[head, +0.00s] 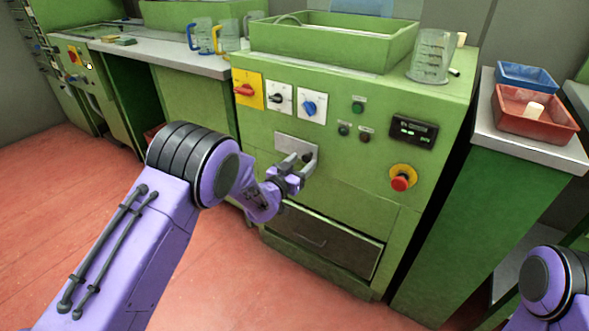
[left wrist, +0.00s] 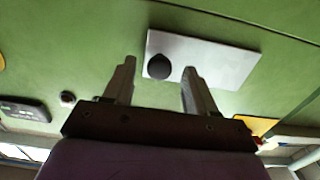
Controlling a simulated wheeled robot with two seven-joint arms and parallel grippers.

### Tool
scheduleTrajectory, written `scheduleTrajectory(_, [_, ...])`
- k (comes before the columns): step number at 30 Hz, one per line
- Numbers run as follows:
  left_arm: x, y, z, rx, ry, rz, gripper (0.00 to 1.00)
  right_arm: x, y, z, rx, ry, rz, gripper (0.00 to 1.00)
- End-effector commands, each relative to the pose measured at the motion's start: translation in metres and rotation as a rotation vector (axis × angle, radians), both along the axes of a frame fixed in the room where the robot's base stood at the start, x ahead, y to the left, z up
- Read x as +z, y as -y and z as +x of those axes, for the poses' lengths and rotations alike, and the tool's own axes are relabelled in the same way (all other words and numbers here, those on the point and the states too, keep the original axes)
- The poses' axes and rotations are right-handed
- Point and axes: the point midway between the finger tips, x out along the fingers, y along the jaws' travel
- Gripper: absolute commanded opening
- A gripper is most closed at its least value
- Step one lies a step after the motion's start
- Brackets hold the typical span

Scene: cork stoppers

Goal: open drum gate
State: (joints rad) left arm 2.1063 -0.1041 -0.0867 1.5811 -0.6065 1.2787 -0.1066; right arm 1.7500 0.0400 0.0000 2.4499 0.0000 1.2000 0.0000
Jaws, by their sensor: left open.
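A green machine (head: 340,105) stands in the middle of the head view. On its front is a pale metal plate (head: 283,139) carrying a dark round knob, partly hidden by my gripper in the head view. The left wrist view shows the plate (left wrist: 215,62) and the black knob (left wrist: 159,66) clearly. My left gripper (head: 301,163) is open in front of the plate. In the left wrist view the knob appears between its two fingers (left wrist: 158,82), nearer the left one; I cannot tell whether they touch. No part is clearly recognizable as the gate. My right gripper is out of view.
A dark drawer front (head: 322,240) is below the plate. A red emergency button (head: 400,182), a display (head: 413,131) and several switches surround it. A glass beaker (head: 431,56) and a green tray (head: 335,43) stand on top. A red bin (head: 536,112) is on the right bench.

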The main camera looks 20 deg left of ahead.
Motion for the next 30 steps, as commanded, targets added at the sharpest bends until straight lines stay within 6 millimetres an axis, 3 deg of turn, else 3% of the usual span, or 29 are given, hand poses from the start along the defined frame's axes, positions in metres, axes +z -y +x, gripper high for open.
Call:
scheduleTrajectory(6, [0.002,-0.015,-0.051,0.001,-0.003,0.002,0.56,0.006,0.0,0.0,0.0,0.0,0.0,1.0])
scheduleTrajectory(12, [0.001,-0.023,-0.082,0.001,-0.001,0.0,0.56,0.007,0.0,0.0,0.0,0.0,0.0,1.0])
scheduleTrajectory(27, [0.001,-0.025,-0.087,0.001,-0.001,-0.002,0.56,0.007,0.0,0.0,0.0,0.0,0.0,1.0])
scheduleTrajectory(30, [-0.013,-0.035,-0.092,0.055,-0.065,-0.025,0.56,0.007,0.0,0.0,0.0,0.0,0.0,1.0])
